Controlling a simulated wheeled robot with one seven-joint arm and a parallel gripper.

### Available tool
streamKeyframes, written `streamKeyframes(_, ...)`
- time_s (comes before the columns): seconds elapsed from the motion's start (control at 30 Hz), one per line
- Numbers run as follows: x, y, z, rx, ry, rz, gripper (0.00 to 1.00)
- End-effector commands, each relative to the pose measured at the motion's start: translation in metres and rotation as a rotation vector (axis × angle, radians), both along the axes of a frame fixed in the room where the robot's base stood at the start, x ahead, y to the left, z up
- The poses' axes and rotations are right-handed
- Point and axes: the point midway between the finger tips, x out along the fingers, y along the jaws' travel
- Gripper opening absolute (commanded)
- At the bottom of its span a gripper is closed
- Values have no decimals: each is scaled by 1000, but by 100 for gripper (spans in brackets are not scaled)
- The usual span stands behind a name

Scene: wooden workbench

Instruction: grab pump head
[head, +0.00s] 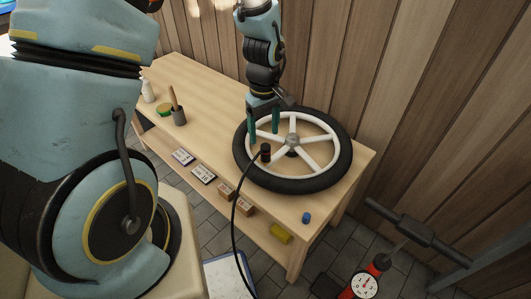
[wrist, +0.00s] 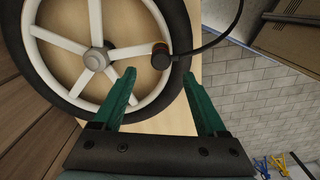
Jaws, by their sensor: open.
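The pump head (head: 266,151) is a small dark cylinder on the end of a black hose, at the near edge of the wheel (head: 243,165). In the wrist view the pump head (wrist: 160,58) shows a reddish-orange mark and lies over the tyre's inner edge, beyond my fingertips. My gripper (head: 264,131) is open and empty above the wheel, close to the pump head. In the wrist view its two green fingers (wrist: 160,85) are spread wide, with the pump head ahead of the gap between them. I cannot tell whether the pump head touches the wheel.
The hose (head: 235,215) hangs over the front edge of the bench (head: 190,82). A red pump with a gauge (head: 364,285) stands on the floor at right. A blue cap (head: 306,217) lies at the bench's near corner.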

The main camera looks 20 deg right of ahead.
Motion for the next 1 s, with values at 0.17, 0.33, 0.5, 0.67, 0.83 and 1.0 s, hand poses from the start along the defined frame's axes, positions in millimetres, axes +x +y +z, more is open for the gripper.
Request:
streamKeyframes(0.17, -1, 0, -13, 0, 0, 1, 75)
streamKeyframes(0.33, -7, -1, -33, 3, 4, -1, 75)
streamKeyframes(0.5, -8, -2, -56, 1, 1, -1, 75)
streamKeyframes(0.67, -7, -2, -63, -1, 0, 0, 75)
streamKeyframes(0.83, -7, -2, -63, -1, 0, 0, 75)
streamKeyframes(1.0, -7, -2, -63, -1, 0, 0, 57)
